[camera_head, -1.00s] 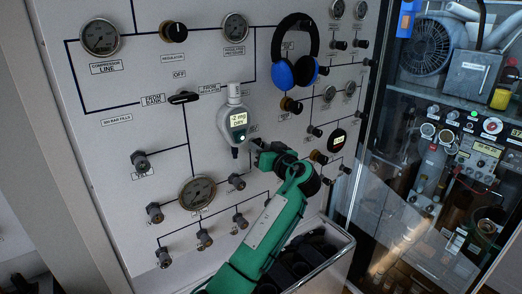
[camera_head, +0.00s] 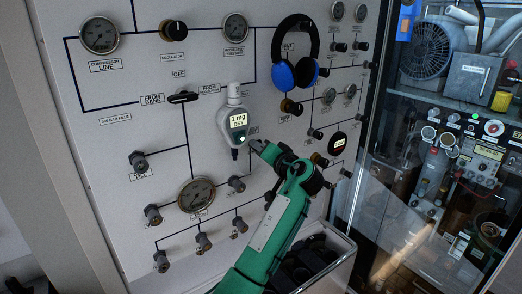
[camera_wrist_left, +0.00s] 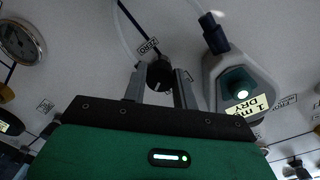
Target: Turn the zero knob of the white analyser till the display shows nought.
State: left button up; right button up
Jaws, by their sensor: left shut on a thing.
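The white analyser (camera_head: 225,118) hangs on the grey panel, and its lit display (camera_head: 238,121) reads "1 mg DRY"; I cannot tell whether a sign stands before the figure. In the left wrist view the analyser (camera_wrist_left: 212,72) shows at the right, upside down. My left gripper (camera_head: 258,147) is just right of the analyser's lower part. In the left wrist view its fingers (camera_wrist_left: 160,88) are shut on the black zero knob (camera_wrist_left: 159,73), with the ZERO label (camera_wrist_left: 148,45) beside it. The fingers hide the knob in the head view. My right gripper is out of view.
Blue and black headphones (camera_head: 304,72) hang above right of my left gripper. A metal-rimmed bin (camera_head: 340,255) stands below, and a glass-fronted cabinet (camera_head: 395,215) is at the right.

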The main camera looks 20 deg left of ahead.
pick_arm(q)
jog(key=shift+r, duration=0.15)
jog(key=o, duration=0.9)
jog(key=shift+o, duration=0.2)
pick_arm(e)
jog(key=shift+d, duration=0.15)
